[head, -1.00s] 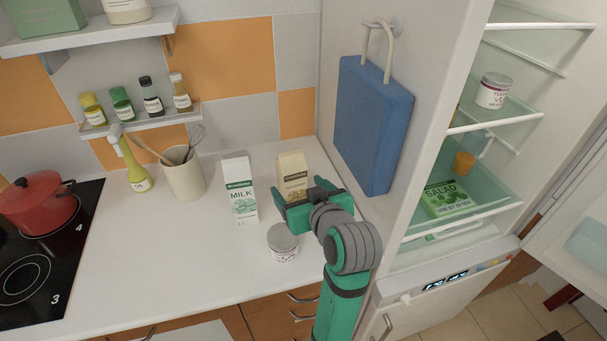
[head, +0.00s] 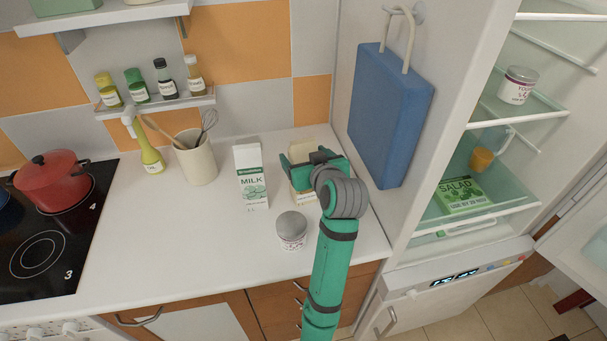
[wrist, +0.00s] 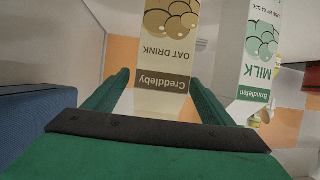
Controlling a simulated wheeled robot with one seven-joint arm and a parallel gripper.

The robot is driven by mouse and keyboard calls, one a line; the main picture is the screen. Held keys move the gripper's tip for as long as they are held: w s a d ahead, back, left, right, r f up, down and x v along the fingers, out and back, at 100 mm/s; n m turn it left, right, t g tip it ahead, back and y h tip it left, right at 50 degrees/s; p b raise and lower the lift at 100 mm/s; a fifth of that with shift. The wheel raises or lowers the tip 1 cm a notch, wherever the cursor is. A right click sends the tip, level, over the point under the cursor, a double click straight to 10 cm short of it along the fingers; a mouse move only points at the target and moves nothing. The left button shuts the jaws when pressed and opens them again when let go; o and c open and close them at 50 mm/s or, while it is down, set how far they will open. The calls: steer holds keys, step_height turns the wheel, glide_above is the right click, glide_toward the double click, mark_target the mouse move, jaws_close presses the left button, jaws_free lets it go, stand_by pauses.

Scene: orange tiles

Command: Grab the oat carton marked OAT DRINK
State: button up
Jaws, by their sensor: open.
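The oat carton (head: 302,151) is cream and stands on the counter beside the wall of the fridge cabinet. In the head view my gripper hides most of it. In the wrist view the oat carton (wrist: 165,50) appears upside down, with OAT DRINK and a brown Creddleby band readable. My gripper (head: 312,163) is open, and in the wrist view its two green fingers (wrist: 160,88) lie on either side of the carton, with gaps showing. The white and green milk carton (head: 251,178) stands to the left, and also shows in the wrist view (wrist: 259,60).
A lidded tub (head: 291,231) stands in front of the cartons. A utensil crock (head: 196,161) and an oil bottle (head: 150,153) are farther left. A blue board (head: 388,115) hangs on the cabinet side, close right of my arm. The front-left counter is clear.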

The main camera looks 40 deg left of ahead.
steer(key=shift+w+a+f, duration=0.15)
steer(key=shift+w+a, duration=0.05)
steer(key=shift+a, duration=0.15)
jaws_close()
steer(key=shift+w, duration=0.1)
steer(key=shift+r, duration=0.2)
